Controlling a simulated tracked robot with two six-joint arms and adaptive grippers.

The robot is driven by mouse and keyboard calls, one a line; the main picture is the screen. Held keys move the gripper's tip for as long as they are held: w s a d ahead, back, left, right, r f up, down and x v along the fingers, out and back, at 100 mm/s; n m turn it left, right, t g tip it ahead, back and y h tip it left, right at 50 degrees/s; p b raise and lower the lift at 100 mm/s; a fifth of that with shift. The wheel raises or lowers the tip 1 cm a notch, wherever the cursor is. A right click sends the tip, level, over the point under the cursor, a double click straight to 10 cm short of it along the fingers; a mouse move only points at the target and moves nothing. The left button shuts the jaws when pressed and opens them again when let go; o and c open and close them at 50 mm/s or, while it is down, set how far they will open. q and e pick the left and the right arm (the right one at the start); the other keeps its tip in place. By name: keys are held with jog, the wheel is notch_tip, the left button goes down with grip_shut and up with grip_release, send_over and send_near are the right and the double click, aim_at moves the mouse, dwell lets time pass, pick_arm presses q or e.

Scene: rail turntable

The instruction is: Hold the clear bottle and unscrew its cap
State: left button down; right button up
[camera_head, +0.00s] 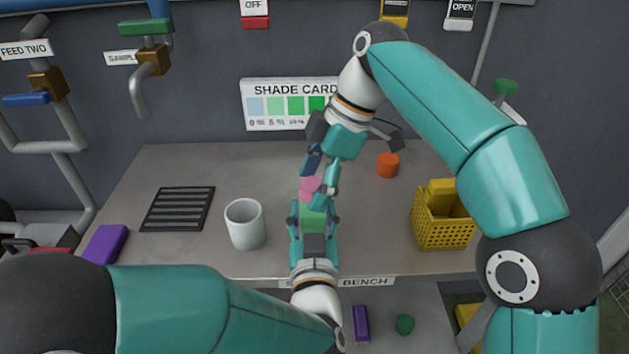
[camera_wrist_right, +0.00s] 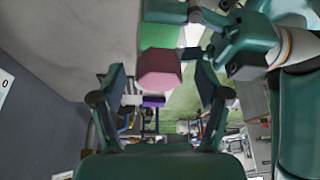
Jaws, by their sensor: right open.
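The clear bottle (camera_head: 314,220) looks green and has a pink cap (camera_head: 311,185). My left gripper (camera_head: 314,214) has its fingers on both sides of the bottle, shut on it, near the bench's front middle. My right gripper (camera_head: 320,175) reaches down from the back, open, with its fingers around the cap. In the right wrist view the cap (camera_wrist_right: 160,70) sits between the two spread fingers, with a gap on each side. The bottle's green body (camera_wrist_right: 158,36) shows beyond it, partly covered by the left gripper. I cannot tell whether the bottle touches the bench.
A white cup (camera_head: 245,226) stands left of the bottle, with a black slotted grate (camera_head: 178,209) farther left. An orange cylinder (camera_head: 388,165) and a yellow basket (camera_head: 441,232) are at the right. A purple block (camera_head: 105,244) lies at the left edge. Pipes with valves line the back left.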

jog(key=m+t, duration=0.1)
jog(key=m, duration=0.1)
jog(key=m+t, duration=0.1)
jog(key=m, duration=0.2)
jog(key=shift+s+m, duration=0.2)
jog(key=shift+m, duration=0.1)
jog(key=shift+a+m+t+h, duration=0.1)
jog(key=shift+m+t+h, duration=0.35)
jog(key=shift+m, duration=0.75)
jog(key=shift+w, duration=0.1)
grip_shut()
jog(key=n+g, duration=0.1)
jog(key=n, duration=0.1)
jog(key=n+g, duration=0.1)
jog(key=n, duration=0.2)
jog(key=shift+w+n+y, duration=0.1)
jog(key=shift+n+y, duration=0.2)
jog(key=shift+y, duration=0.05)
jog(key=shift+n, duration=0.3)
